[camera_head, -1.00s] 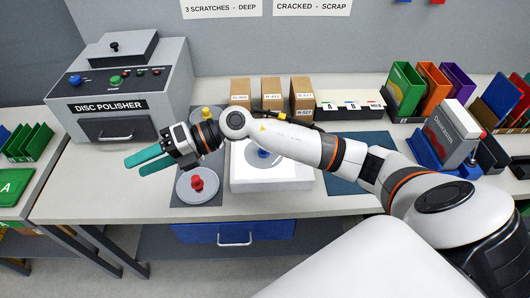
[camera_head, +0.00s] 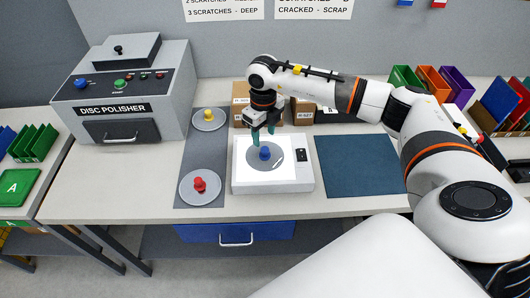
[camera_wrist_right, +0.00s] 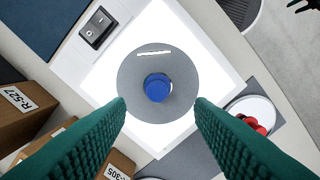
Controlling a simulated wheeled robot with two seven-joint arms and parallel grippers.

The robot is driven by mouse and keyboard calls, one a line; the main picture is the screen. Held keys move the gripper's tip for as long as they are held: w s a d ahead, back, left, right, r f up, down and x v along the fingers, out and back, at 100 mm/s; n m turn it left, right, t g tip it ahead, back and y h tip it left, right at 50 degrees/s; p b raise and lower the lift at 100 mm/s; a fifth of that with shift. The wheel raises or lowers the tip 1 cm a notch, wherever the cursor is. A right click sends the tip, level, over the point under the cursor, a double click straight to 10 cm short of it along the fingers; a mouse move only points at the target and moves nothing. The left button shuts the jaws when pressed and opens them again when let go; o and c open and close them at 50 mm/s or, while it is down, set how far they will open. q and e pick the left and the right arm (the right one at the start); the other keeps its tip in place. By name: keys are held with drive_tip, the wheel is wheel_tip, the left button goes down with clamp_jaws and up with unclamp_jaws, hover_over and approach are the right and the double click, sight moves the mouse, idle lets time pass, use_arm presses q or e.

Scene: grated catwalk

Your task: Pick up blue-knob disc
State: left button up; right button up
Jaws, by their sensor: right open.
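The blue-knob disc (camera_head: 273,157) lies on the lit white light box (camera_head: 304,178). In the right wrist view the disc (camera_wrist_right: 132,82) is grey and round, with a blue knob (camera_wrist_right: 157,88) in its middle and a pale bar-shaped mark near its rim. My right gripper (camera_head: 263,139) points down just above the disc. In the right wrist view the two green fingers (camera_wrist_right: 160,104) are spread apart, with the knob centred between and beyond them, and nothing is held. My left gripper is not in view.
A red-knob disc (camera_head: 199,187) and a yellow-knob disc (camera_head: 208,119) lie left of the light box on a grey mat. Cardboard boxes (camera_head: 241,116) stand behind it. A dark blue mat (camera_head: 360,167) on the right is clear. The disc polisher (camera_head: 120,92) stands at left.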

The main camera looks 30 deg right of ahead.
sight(265, 149)
drive_tip(key=f+p, duration=0.3)
drive_tip(key=f, duration=0.2)
drive_tip(key=shift+d+f, duration=0.2)
drive_tip(key=shift+f, duration=0.2)
clamp_jaws()
